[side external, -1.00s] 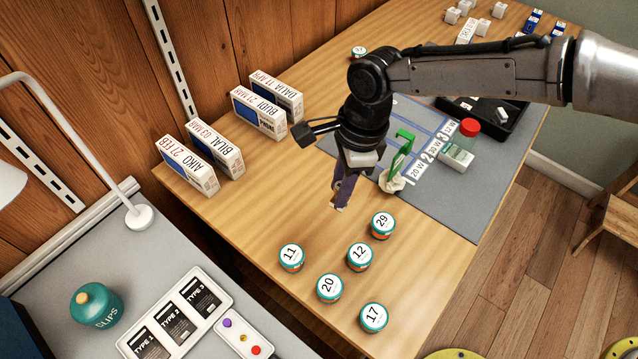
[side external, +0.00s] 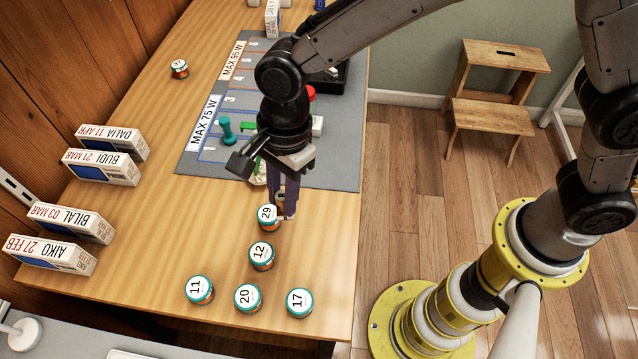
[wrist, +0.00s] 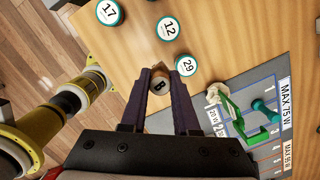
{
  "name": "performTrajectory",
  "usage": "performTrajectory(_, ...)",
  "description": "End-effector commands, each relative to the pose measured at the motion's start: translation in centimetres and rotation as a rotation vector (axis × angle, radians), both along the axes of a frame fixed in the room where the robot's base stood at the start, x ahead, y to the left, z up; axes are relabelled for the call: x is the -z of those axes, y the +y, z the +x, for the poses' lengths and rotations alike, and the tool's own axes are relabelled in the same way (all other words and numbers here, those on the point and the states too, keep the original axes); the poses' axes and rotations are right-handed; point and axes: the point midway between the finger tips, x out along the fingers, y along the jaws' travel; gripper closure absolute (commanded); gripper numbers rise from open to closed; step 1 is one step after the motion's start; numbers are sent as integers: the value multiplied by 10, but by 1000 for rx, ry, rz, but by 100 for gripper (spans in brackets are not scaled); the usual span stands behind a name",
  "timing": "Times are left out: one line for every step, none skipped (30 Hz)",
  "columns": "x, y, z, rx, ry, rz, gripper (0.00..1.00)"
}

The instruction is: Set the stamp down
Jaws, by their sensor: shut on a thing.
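My gripper (side external: 284,208) points down at the near end of the wooden table, beside the jar marked 29 (side external: 268,214).
Jars 12 (side external: 262,255), 11 (side external: 199,289), 20 (side external: 248,297) and 17 (side external: 299,302) stand nearby. A grey mat (side external: 335,172) holds a teal knobbed piece (side external: 227,132) and a green bracket (wrist: 236,116). Boxes (side external: 72,222) line the left side. Bare wood lies between.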

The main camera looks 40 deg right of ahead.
Motion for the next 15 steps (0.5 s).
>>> performTrajectory(-2,-20,-5,1,-1,0,100)
performTrajectory(-2,-31,-7,0,-1,0,100)
performTrajectory(-3,-46,-12,1,-1,0,100)
performTrajectory(-3,-56,-15,3,-1,1,100)
performTrajectory(-4,-67,-19,7,-1,1,100)
performTrajectory(-5,-81,-23,13,-1,1,100)
performTrajectory(-6,-92,-27,19,-1,1,100)
performTrajectory(-7,-102,-31,27,-3,2,100)
performTrajectory(-8,-115,-36,37,-2,2,100)
performTrajectory(-8,-124,-40,47,-3,2,100)
performTrajectory(-9,-133,-44,56,-1,1,100)
performTrajectory(-10,-144,-49,71,-3,2,100)
performTrajectory(-10,-152,-53,82,-2,2,100)
performTrajectory(-11,-159,-56,96,-3,2,100)
performTrajectory(-12,-167,-60,112,-3,2,100)
